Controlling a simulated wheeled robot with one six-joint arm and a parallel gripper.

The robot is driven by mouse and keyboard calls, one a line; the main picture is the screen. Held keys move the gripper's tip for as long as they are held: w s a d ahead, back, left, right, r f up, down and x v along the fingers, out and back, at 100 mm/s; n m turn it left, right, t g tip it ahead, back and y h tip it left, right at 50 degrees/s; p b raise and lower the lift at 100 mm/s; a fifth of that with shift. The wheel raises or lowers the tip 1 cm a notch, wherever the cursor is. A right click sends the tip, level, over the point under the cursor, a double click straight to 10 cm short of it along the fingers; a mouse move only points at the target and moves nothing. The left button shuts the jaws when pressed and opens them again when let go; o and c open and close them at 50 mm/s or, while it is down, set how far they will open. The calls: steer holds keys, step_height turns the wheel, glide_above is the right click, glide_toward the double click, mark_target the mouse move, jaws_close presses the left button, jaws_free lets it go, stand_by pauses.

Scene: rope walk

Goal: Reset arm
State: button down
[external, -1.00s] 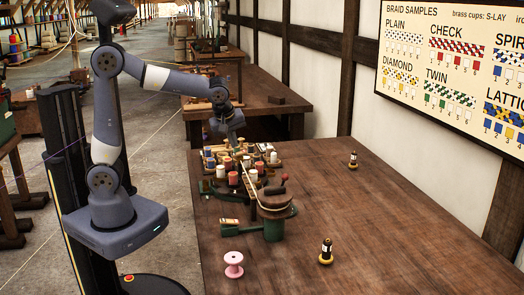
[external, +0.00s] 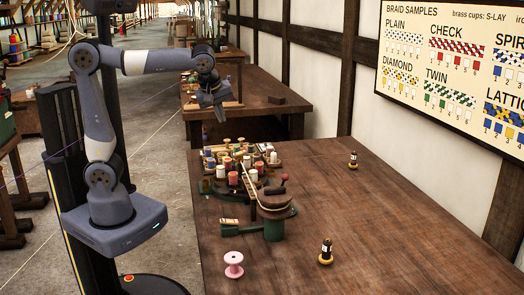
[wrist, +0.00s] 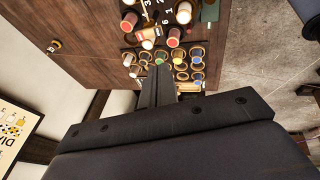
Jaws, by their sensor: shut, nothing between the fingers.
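My gripper (external: 219,112) hangs pointing down in the external view, raised above the far-left end of the near table and clear of everything on it. In the wrist view my gripper (wrist: 160,72) shows its dark fingers together with nothing between them. Below it lies the bobbin board, with several coloured bobbins (wrist: 174,37) standing on it and several brass rings (wrist: 181,76) near the fingertips.
A braiding stand with a dark round top (external: 273,200) is on the near table (external: 370,220). The table's right side is mostly clear. A second table (external: 260,100) is behind.

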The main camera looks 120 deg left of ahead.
mark_target(238, 153)
steer(key=x, duration=0.4)
steer(key=w+b+x, duration=0.1)
steer(key=x, duration=0.3)
steer(key=b+x, duration=0.1)
steer(key=x, duration=0.4)
steer(key=shift+w+a, duration=0.2)
steer(key=shift+w, duration=0.1)
steer(key=shift+w+a+f, duration=0.15)
steer(key=shift+w+f, duration=0.05)
steer(key=shift+f, duration=0.15)
steer(key=c, duration=2.1)
jaws_free()
steer(key=shift+c, duration=0.2)
